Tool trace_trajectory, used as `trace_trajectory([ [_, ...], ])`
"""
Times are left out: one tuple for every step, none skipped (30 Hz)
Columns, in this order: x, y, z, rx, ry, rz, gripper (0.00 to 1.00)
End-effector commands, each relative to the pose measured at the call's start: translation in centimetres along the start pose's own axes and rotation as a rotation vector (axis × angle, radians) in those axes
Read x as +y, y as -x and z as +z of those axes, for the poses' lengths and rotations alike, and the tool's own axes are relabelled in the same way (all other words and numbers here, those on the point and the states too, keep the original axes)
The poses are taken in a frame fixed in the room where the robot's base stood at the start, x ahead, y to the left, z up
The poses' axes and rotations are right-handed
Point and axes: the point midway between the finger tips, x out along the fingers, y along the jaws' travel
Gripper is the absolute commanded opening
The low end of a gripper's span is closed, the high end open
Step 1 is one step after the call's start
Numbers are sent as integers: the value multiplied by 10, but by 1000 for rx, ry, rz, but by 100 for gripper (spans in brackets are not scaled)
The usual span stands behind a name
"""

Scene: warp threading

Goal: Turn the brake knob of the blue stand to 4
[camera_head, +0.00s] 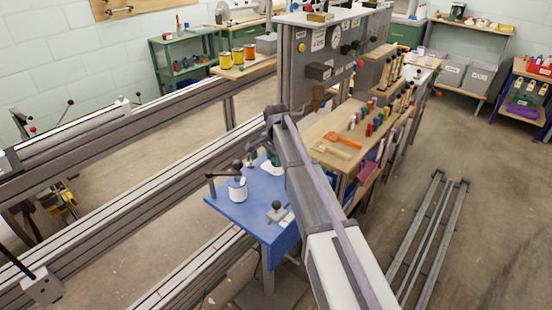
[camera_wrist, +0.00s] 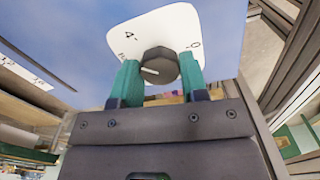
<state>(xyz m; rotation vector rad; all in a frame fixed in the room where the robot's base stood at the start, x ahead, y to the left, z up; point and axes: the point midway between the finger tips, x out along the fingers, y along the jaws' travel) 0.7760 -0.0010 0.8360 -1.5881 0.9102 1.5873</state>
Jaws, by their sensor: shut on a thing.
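The blue stand (camera_head: 222,197) is at the middle of the head view, and its blue top (camera_wrist: 60,25) fills much of the wrist view. A white dial plate (camera_wrist: 165,28) on it carries dark numerals; a 4 and a 0 are readable, and another mark at the left is partly hidden. The dark round brake knob (camera_wrist: 160,58) has a white pointer line, which points left in the wrist view, below the 4. My gripper (camera_wrist: 159,66) is shut on the knob, one teal finger on each side. In the head view my arm hides most of the knob.
A white pot-like part with a black crank handle (camera_head: 237,187) and a black ball-topped lever (camera_head: 276,208) stand on the blue top. A wooden bench (camera_head: 320,125) with tools and a grey panel (camera_head: 310,60) are behind. Long rails run along the left.

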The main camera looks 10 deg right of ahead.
Motion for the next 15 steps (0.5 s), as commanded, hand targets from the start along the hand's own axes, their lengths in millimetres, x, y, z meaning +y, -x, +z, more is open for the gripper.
trace_trajectory([
  [0, 0, 0, -1, -37, 1, 17],
  [0, 0, 0, -1, -60, 1, 17],
  [0, 0, 0, -1, -90, 1, 17],
  [0, 0, 0, -1, -112, 1, 17],
  [0, 0, 0, -1, -133, 1, 17],
  [0, 0, 0, -1, -158, 1, 17],
  [0, 0, 0, -1, -176, 1, 17],
  [0, 0, 0, -1, -193, 1, 17],
  [0, 0, 0, -1, -213, 1, 17],
  [0, 0, 0, -1, -227, 1, 17],
  [0, 0, 0, -1, -239, 1, 17],
  [0, 0, 0, -1, -255, 1, 17],
  [0, 0, 0, -1, -265, 1, 17],
  [0, 0, 0, -1, -273, 1, 17],
  [0, 0, 0, -1, -284, 1, 17],
])
